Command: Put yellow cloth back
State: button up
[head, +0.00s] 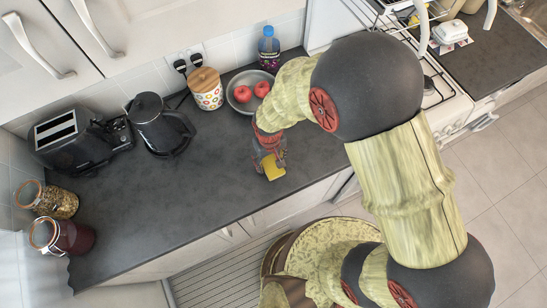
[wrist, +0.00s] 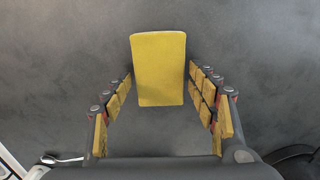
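The yellow cloth (wrist: 159,70) is a flat, rounded yellow rectangle in the middle of the wrist view. In the head view the cloth (head: 274,168) shows at the front part of the dark counter, right by my gripper. My gripper (wrist: 161,75) is over the counter with its fingers spread, one on each side of the cloth. Narrow gaps show between the fingertips and the cloth's edges. In the head view my gripper (head: 270,160) partly hides the cloth. I cannot tell whether the cloth lies flat on the counter or how high the fingers are above it.
On the dark counter (head: 190,205) stand a bowl (head: 238,103) with red apples, a patterned jar (head: 206,92), a blue bottle (head: 268,48), a black kettle (head: 158,125), a toaster (head: 68,140) and two glass jars (head: 62,237). A stove is to the right. The counter's middle is clear.

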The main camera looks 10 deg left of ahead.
aim_at(271, 162)
jog(key=shift+o, duration=0.6)
jog(key=shift+r, duration=0.35)
notch_tip(271, 162, up, 12)
jog(key=f, duration=0.1)
jog(key=w+d+r+m+t, duration=0.1)
jog(key=d+r, duration=0.4)
jog(key=r, duration=0.3)
jog(key=w+d+r+m+t, duration=0.1)
jog(key=d+r+m, duration=0.1)
jog(key=d+r, duration=0.5)
jog(key=s+d+r+m+t, duration=0.3)
jog(key=s+d+r, duration=0.7)
jog(key=d+r, duration=0.1)
jog(key=shift+d+r+t+p, duration=0.3)
jog(key=shift+r+p, duration=0.1)
jog(key=shift+r, duration=0.2)
